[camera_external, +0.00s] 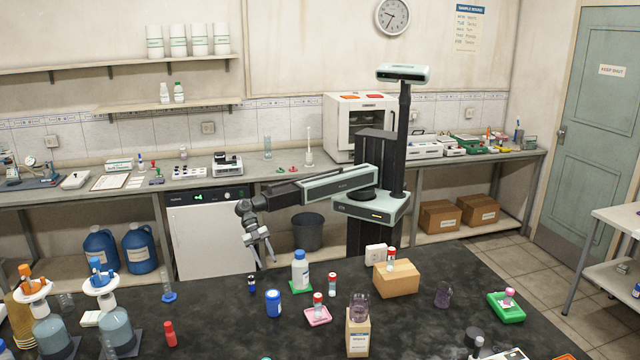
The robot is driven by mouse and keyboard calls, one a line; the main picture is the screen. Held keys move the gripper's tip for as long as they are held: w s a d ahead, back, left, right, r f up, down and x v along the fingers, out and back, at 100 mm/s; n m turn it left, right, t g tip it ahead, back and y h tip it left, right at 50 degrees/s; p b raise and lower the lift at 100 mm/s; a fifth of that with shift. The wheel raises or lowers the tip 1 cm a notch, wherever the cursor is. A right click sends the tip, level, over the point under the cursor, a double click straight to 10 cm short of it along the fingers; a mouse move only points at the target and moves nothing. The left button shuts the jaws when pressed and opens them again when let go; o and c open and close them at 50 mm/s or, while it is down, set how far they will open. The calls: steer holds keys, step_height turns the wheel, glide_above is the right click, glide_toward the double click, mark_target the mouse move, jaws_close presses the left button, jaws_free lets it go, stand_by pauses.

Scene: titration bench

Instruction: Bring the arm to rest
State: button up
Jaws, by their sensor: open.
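My arm reaches out to the left from its column, roughly level, with the wrist bent down at its end. My gripper (261,252) hangs pointing down near the far edge of the dark bench (225,318). Its two fingers are apart and nothing shows between them. It is left of the white bottle with a blue cap (300,272) and above the small dark-blue vial (252,283), apart from both.
Two flasks (115,325) stand at left. A grey bin (307,231) is on the floor behind. The air around the arm looks clear.

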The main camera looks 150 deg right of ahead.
steer(key=s+a+f+m+g+h+p, duration=0.1)
steer(key=s+a+m+g+h+p, duration=0.2)
steer(key=s+a+m+h, duration=0.5)
steer(key=s+a+m+p, duration=0.1)
steer(key=s+a, duration=0.4)
steer(key=s, duration=0.1)
steer(key=shift+f, duration=0.4)
